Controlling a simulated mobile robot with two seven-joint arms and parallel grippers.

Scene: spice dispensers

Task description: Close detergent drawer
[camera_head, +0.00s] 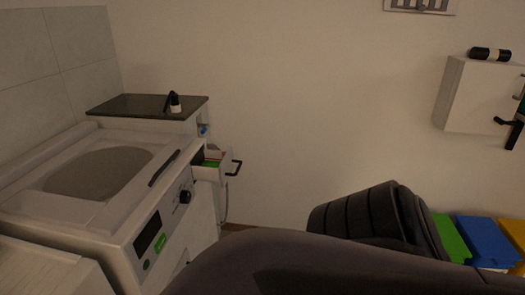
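A small white drawer (208,172) stands open beside the washing machine (110,190), below the dark-topped cabinet. Green and reddish items show inside it. Its black handle (236,168) faces right, toward open air. I cannot tell whether the drawer belongs to the machine or to the cabinet behind it. Neither of my grippers can be made out. A large dark rounded shape, likely my own arm, fills the bottom middle and hides the floor there.
A white wall cabinet (480,95) with a dark cylinder (490,54) on top is at the right. Green (450,238), blue (487,243) and yellow bins stand lower right. A black ribbed shape (350,222) is beside them.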

